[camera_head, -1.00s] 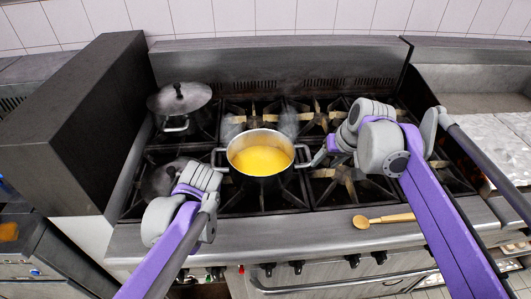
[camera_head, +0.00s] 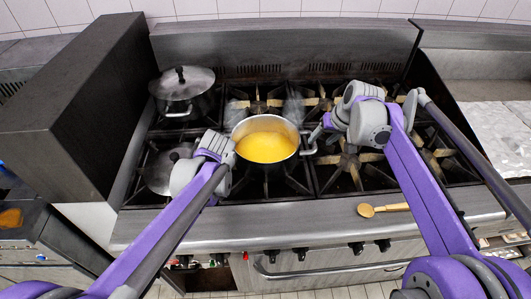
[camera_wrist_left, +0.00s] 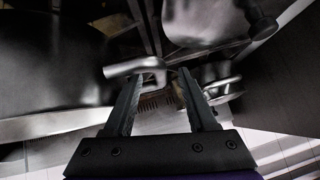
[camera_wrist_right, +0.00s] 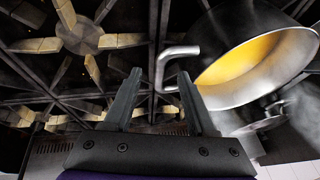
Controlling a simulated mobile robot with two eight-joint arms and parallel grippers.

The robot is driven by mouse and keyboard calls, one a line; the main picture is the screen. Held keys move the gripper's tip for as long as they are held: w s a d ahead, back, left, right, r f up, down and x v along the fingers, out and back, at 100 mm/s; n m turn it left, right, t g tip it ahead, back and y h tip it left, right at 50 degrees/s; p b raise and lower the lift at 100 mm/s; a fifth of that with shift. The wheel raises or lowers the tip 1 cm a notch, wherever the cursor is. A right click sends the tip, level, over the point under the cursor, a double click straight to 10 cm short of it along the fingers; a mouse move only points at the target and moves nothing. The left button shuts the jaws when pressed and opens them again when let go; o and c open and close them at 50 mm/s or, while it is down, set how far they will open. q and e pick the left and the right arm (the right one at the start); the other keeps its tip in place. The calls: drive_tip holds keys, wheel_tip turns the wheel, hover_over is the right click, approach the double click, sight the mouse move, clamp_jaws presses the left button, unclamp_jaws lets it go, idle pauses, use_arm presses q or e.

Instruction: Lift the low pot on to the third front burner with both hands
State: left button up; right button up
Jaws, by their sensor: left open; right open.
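The low pot (camera_head: 240,134), a steel pot of yellow liquid, sits on the stove grate in the middle of the head view. My left gripper (camera_head: 229,152) is open at the pot's left side. In the left wrist view a pot handle (camera_wrist_left: 135,68) lies at the fingertips (camera_wrist_left: 160,76). My right gripper (camera_head: 316,136) is open at the right handle (camera_head: 308,146). In the right wrist view that handle (camera_wrist_right: 178,56) is just beyond the open fingertips (camera_wrist_right: 160,75). The front burner (camera_head: 348,163) to the pot's right is bare.
A lidded pot (camera_head: 182,84) stands at the back left. Another lidded pot (camera_head: 160,172) at the front left is partly behind my left arm. A wooden spoon (camera_head: 385,208) lies on the stove's front edge. A tall dark side panel (camera_head: 70,100) bounds the left.

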sight(316, 145)
use_arm(q)
drive_tip(key=x, duration=0.6)
use_arm(e)
drive_tip(key=x, duration=0.6)
use_arm(q)
drive_tip(key=shift+r, duration=0.1)
use_arm(e)
drive_tip(key=shift+r, duration=0.1)
use_arm(q)
clamp_jaws()
use_arm(e)
clamp_jaws()
use_arm(q)
drive_tip(key=shift+a, duration=0.1)
